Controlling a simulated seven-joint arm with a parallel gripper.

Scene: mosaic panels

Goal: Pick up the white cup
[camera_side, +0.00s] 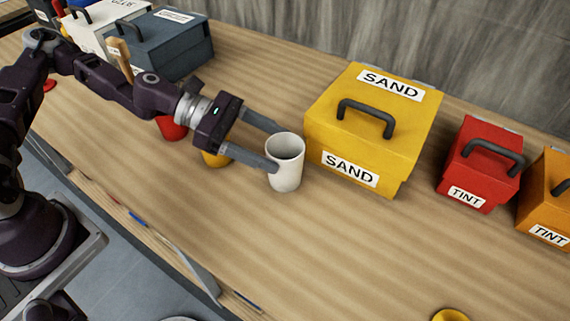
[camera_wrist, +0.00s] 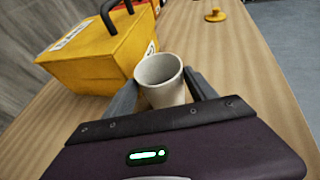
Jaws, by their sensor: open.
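The white cup (camera_side: 287,172) stands upright on the wooden table, just left of the yellow SAND box. It also shows in the wrist view (camera_wrist: 163,83), where its lower part is hidden by my gripper's body. My gripper (camera_side: 276,148) is open and level, with one finger on each side of the cup. The near finger overlaps the cup's left edge in the side view; I cannot tell whether it touches. In the wrist view the fingers (camera_wrist: 165,92) lie left and right of the cup.
The yellow SAND box (camera_side: 345,140) stands close to the cup's right. A red TINT box (camera_side: 480,165) and an orange TINT box (camera_side: 545,205) are further right. A red item (camera_side: 172,128) and a yellow item (camera_side: 215,159) sit under my arm. The table in front is mostly clear.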

